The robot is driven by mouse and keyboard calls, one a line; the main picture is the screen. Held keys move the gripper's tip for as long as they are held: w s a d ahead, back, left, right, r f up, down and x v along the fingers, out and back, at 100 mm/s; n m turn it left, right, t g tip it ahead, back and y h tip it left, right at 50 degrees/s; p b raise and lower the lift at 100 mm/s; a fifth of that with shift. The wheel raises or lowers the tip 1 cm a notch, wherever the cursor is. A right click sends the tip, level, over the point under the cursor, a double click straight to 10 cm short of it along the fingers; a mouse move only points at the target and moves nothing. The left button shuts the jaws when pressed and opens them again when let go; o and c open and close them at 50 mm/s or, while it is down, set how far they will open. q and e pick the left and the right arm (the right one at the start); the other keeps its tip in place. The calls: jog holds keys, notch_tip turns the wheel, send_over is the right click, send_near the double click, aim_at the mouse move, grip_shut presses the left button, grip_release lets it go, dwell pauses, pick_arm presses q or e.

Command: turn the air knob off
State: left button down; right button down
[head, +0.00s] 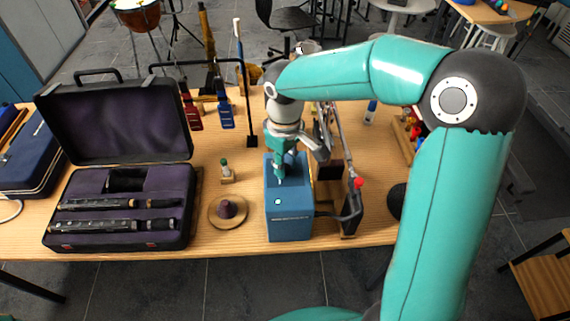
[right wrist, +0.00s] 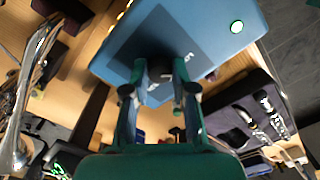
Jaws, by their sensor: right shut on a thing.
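The blue box (head: 290,222) stands near the table's front edge, with a small round pale light (head: 278,201) on its face. My right gripper (head: 280,181) reaches down onto the box's sloped face. In the right wrist view my right gripper (right wrist: 160,72) is shut on the dark air knob (right wrist: 160,62). The knob's setting cannot be read, and the gripper hides it in the head view. My left gripper is out of view.
An open instrument case (head: 120,238) with dark woodwind parts lies left of the box. A small round stand (head: 228,212) and a small bottle (head: 226,170) sit between them. A dark hose with a red-tipped part (head: 359,183) is close on the box's right.

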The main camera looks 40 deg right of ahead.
jog(key=m+b, duration=0.1)
jog(key=m, duration=0.3)
jog(key=shift+m+b, duration=0.9)
jog(key=shift+m, duration=1.7)
jog(key=c, duration=0.9)
grip_release()
jog(key=shift+c, duration=0.2)
jog(key=shift+r, duration=0.15)
notch_tip(320, 180, up, 12)
